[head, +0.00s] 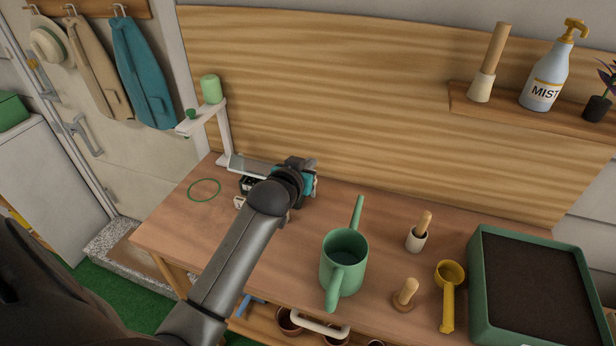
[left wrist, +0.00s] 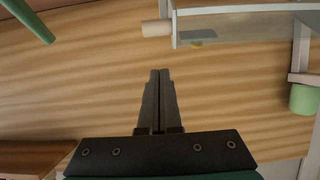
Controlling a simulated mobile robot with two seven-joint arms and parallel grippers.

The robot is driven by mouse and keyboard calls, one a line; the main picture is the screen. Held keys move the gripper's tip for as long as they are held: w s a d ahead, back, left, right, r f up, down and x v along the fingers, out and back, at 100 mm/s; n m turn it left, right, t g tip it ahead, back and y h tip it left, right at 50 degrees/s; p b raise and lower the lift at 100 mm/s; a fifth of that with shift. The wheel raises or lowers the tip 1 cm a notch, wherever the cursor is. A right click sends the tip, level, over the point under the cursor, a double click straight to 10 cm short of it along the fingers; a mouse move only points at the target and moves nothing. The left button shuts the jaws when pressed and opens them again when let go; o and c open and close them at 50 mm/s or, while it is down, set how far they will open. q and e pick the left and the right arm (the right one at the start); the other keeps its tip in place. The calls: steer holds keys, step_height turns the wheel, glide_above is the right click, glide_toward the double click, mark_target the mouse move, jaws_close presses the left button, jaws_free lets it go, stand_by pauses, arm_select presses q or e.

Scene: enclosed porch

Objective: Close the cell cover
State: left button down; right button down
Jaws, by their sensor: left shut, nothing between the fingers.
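The cell cover (head: 252,167) looks like a clear, pale-framed panel beside the white stand at the table's back left. It appears raised above a small dark unit (head: 247,184), which my arm partly hides. In the left wrist view, a framed clear panel (left wrist: 240,28), apparently this cover, crosses the top right, with a pale round peg at its left end. My left gripper (head: 312,164) is just right of the unit, near the back board. In the left wrist view its fingers (left wrist: 160,72) are together and empty, below and apart from the panel. My right gripper is not in view.
A white stand (head: 222,130) carries a green canister (head: 211,89). A green ring (head: 204,190) lies left of the unit. A green watering can (head: 343,262), wooden-handled tools, a yellow scoop (head: 448,295) and a soil tray (head: 478,290) occupy the table's right.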

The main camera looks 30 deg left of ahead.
arm_select(q)
steer(key=f, duration=0.3)
steer(key=shift+s+d, duration=0.1)
steer(key=shift+s, duration=0.2)
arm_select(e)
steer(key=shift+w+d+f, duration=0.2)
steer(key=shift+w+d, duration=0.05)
arm_select(q)
steer(key=shift+f, duration=0.15)
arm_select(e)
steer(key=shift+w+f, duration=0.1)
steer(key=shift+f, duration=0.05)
